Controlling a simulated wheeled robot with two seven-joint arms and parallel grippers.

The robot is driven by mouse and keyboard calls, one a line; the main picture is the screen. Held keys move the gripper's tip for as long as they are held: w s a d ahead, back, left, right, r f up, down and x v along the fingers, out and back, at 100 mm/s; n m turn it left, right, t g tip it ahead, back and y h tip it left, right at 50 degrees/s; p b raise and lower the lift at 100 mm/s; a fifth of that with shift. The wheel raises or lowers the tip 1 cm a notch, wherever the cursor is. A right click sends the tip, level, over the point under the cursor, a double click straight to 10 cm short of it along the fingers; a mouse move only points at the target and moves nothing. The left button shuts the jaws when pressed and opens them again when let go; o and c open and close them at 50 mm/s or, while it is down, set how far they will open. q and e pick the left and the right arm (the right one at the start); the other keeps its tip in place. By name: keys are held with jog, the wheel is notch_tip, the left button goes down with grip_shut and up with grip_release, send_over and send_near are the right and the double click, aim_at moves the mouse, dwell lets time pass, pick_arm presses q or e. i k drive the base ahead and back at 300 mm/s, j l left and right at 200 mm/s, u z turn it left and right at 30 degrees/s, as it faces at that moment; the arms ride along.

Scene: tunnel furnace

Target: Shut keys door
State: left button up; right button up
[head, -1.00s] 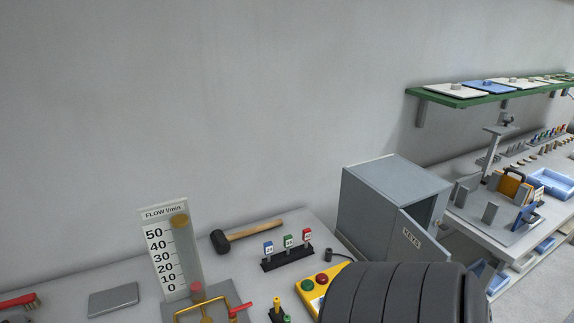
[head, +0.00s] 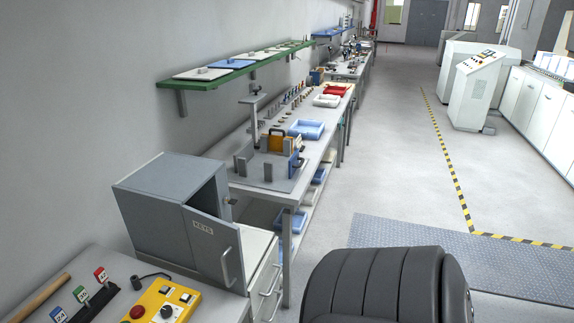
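The grey keys cabinet (head: 150,205) stands at the left in the head view, at the far end of the near bench. Its door (head: 208,250), labelled KEYS, is swung partly open, with a dark gap at the top between door and cabinet body. A handle (head: 227,266) sits on the door's right part. The cabinet's contents are hidden from this angle. Neither of my grippers is in view.
A yellow control box (head: 165,303), numbered tags (head: 83,295) and a wooden handle (head: 40,297) lie on the near bench. A drawer unit (head: 262,262) stands beside the cabinet. A long workbench (head: 275,190) runs beyond. Open floor (head: 385,170) lies to the right.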

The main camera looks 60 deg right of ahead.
aim_at(216, 243)
jog(key=z, duration=1.45)
